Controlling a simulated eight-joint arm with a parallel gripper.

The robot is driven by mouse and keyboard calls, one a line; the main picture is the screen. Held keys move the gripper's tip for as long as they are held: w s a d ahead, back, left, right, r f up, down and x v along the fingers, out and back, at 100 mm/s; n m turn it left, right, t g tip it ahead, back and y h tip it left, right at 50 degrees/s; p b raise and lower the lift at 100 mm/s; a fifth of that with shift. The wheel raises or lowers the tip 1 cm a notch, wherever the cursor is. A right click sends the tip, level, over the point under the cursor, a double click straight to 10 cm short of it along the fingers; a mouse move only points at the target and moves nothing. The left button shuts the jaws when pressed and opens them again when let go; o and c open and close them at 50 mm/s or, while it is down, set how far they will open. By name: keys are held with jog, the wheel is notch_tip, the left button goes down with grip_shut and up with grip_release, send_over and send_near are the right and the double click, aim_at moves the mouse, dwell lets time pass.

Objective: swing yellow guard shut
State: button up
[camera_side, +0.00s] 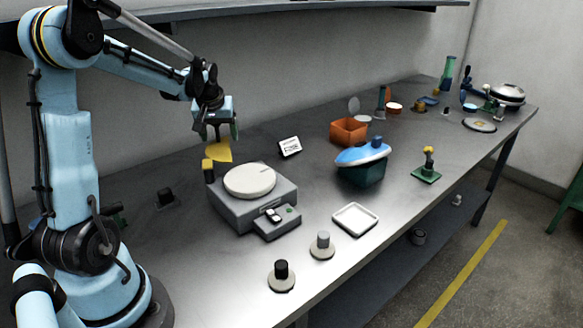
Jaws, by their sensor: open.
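The yellow guard (219,152) is a thin plate at the back left corner of a grey machine (228,211). It sits beside a dark post with a yellow cap (208,164) and points away from the round off-white disc (250,180) on the machine's top. The disc is uncovered. My gripper (221,136) points down with its jaws apart, just above and behind the guard. I cannot tell whether a finger touches the guard. The guard's hinge is too small to make out clearly.
A small white sign (289,147) stands behind the machine. Right of it are an orange box (348,131) and a green bin with a blue lid (362,167). A white tray (355,219) and two knobs on round bases (281,277) lie in front. A shelf (300,8) runs above.

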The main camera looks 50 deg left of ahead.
jog(key=shift+c, duration=0.2)
grip_shut()
dwell(0.3)
jog(key=shift+w+d, duration=0.1)
jog(key=shift+w+d+m+h, duration=0.4)
jog(key=shift+w+d+m, duration=0.35)
jog(key=shift+m, duration=0.45)
jog(key=d+m+h, duration=0.1)
jog(key=d+m, duration=0.1)
jog(key=w+d+m+t, duration=0.1)
jog(key=d+m, duration=0.1)
jog(key=w+d+m+h, duration=0.1)
jog(key=d+m, duration=0.2)
jog(key=shift+w+d+t+h, duration=0.1)
jog(key=shift+t+h, duration=0.2)
jog(key=shift+d+m+h, duration=0.4)
jog(key=shift+d+m, duration=0.7)
jog(key=shift+s+d+m+h, duration=0.3)
jog(key=shift+d+m, duration=0.4)
jog(key=shift+d, duration=0.15)
